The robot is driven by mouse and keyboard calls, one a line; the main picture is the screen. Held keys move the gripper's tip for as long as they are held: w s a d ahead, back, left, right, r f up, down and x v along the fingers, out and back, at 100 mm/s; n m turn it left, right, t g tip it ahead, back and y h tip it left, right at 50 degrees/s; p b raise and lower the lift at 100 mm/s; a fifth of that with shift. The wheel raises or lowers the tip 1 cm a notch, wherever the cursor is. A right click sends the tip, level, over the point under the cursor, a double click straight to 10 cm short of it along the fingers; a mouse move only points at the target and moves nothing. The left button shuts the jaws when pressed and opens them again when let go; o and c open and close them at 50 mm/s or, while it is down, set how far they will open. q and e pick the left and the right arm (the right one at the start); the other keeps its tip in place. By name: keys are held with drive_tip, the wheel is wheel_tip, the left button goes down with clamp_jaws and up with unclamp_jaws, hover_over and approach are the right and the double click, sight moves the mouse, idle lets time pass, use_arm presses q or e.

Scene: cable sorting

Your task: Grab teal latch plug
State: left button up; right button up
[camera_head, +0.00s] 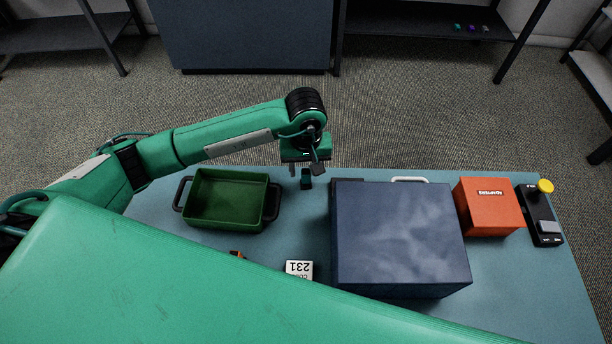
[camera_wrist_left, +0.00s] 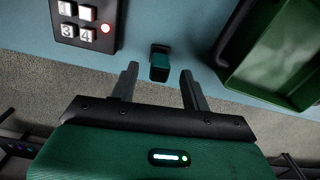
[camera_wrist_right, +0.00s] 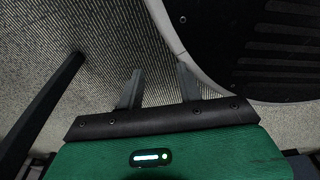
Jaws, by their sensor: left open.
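The teal latch plug (camera_head: 306,181) is a small dark teal block with a black end, near the table's far edge between the green tray and the blue box. It also shows in the left wrist view (camera_wrist_left: 159,66), just beyond the fingertips and centred between them. My left gripper (camera_head: 305,170) is over the far edge of the table, open and empty, with the plug close to its fingers but not visibly touched. My right gripper (camera_wrist_right: 159,72) is open and empty above the carpet, away from the table.
A green tray (camera_head: 191,210) with black handles stands left of the plug. A large blue box (camera_head: 400,235) stands to the right, then an orange adapters box (camera_head: 488,207). A numbered button panel (camera_wrist_left: 85,27) is near the plug. My own green body part hides the table's front.

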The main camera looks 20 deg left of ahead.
sight(306, 173)
use_arm(q)
drive_tip(key=f, duration=0.3)
drive_tip(key=shift+s+d+f+p, duration=0.15)
drive_tip(key=shift+s+f+p, duration=0.05)
drive_tip(key=shift+p, duration=0.2)
drive_tip(key=shift+f, duration=0.55)
drive_tip(key=c, duration=1)
drive_tip(key=shift+o, duration=0.2)
use_arm(e)
drive_tip(key=shift+s+d+f, duration=0.15)
drive_tip(key=shift+s, duration=0.35)
drive_tip(key=shift+s+d+f, duration=0.1)
drive_tip(key=shift+s, duration=0.35)
use_arm(q)
drive_tip(key=shift+r, duration=0.15)
